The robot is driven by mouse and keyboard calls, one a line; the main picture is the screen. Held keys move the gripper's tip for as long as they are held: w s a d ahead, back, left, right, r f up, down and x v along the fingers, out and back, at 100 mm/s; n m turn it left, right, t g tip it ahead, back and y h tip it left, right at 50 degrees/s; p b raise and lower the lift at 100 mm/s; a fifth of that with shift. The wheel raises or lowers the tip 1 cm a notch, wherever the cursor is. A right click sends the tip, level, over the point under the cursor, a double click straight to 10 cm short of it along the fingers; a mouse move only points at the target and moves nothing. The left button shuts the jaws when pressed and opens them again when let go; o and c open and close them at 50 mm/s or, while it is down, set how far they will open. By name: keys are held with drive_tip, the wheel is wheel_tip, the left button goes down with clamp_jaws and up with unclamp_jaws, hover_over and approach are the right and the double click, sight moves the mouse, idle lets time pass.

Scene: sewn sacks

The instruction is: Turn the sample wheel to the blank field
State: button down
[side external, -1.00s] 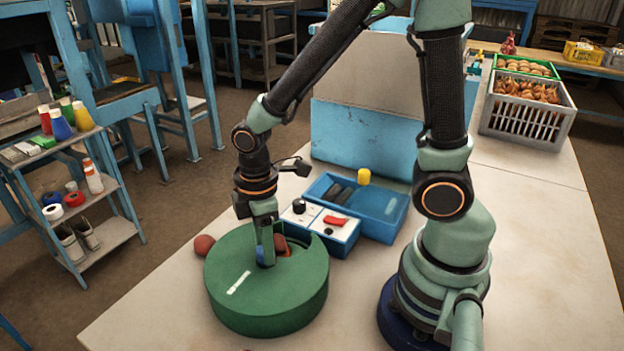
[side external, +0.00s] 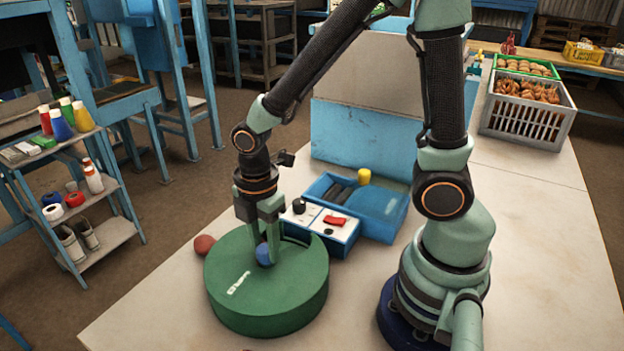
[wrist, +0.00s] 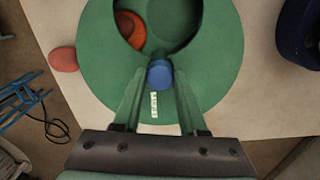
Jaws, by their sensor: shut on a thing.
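The sample wheel is a green round drum (side external: 300,285) standing on the table. It also shows in the wrist view (wrist: 215,85). A small blue knob (side external: 263,256) sits on its top, and my gripper (side external: 264,245) is shut on it. The knob (wrist: 159,74) is between the two fingertips in the wrist view. A dark cutout in the top shows in the wrist view, with an orange-red round thing (wrist: 131,28) at its left. A small white label (side external: 238,283) with dark marks, too small to read, lies on the top.

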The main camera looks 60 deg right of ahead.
drive_tip(key=shift+r+n, duration=0.1)
drive_tip(key=shift+n, duration=1.7)
drive_tip(key=shift+c, duration=2.2)
unclamp_jaws()
wheel_tip(320, 180, up, 12)
